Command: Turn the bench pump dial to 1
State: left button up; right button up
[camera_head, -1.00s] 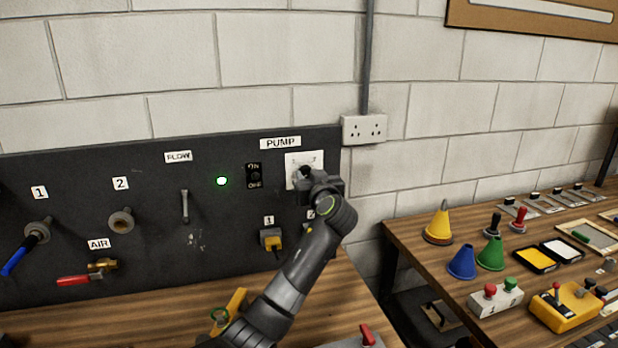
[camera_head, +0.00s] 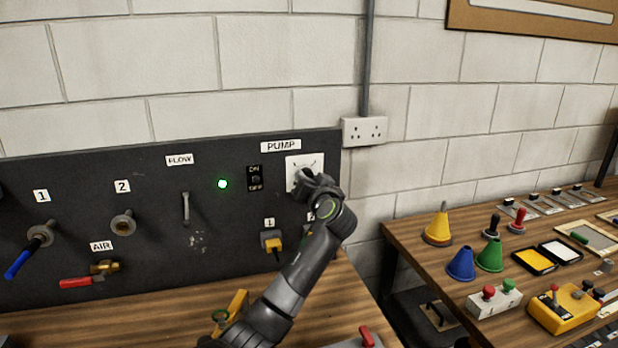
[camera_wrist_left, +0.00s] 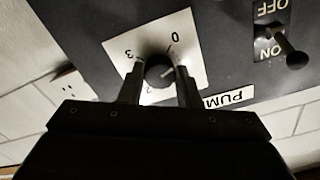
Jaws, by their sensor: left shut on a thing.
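The pump dial is a dark round knob (camera_wrist_left: 158,73) on a white plate (camera_wrist_left: 190,42), under the PUMP label (camera_head: 281,146) on the dark panel. My left gripper (camera_wrist_left: 158,82) is shut on the knob, one finger on each side. It also shows in the head view (camera_head: 306,184), covering the knob and the plate's lower part. In the wrist view, where the plate appears rotated, 0, 3 and a partly covered 2 are readable. The 1 is hidden, apparently behind the right finger. A pale mark on the knob seems to slant up toward the right, between 0 and that finger.
The ON/OFF pump switch (camera_head: 255,179) is just left of the plate. A yellow plug (camera_head: 273,243) sits below. A wall socket (camera_head: 364,130) is at the right, above a side bench with cones.

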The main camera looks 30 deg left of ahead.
pick_arm(q)
jog(key=shift+r+m+p, duration=0.1)
jog(key=shift+m+p, duration=3.5)
jog(key=shift+m, duration=2.7)
jog(key=o, duration=1)
jog(key=b+v, duration=0.5)
jog(key=v, duration=1.2)
jog(key=shift+s+d+b, duration=0.15)
jog(key=shift+d+b, duration=0.1)
jog(key=shift+b, duration=0.05)
